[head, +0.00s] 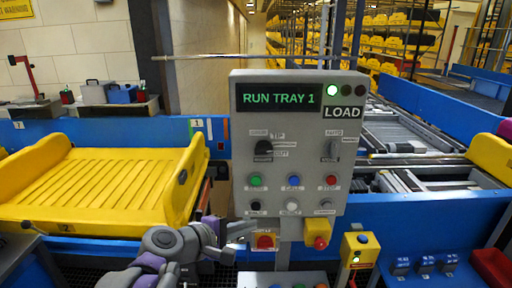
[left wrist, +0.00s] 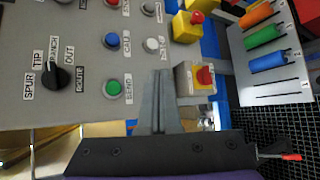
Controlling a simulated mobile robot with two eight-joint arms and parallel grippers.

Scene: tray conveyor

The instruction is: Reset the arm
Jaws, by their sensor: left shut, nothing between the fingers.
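My left gripper (head: 243,231) is at the lower left edge of the grey control panel (head: 240,190), its fingers together and empty. In the left wrist view the closed fingers (left wrist: 160,78) point at the panel, near the white button (left wrist: 152,45) and the green button (left wrist: 114,88); contact cannot be told. The panel's display (head: 279,96) reads "RUN TRAY 1", with a lit green lamp (head: 332,90) above "LOAD". Blue (head: 293,181) and red (head: 330,181) buttons and a black selector knob (left wrist: 57,77) also show. My right gripper is out of view.
A yellow tray (head: 90,180) sits on the conveyor at left. A red-and-yellow stop button (head: 317,230) is below the panel, and a yellow box (head: 360,248) stands right of it. Blue conveyor rails (head: 400,215) run behind. Racks of yellow trays (head: 385,30) stand far back.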

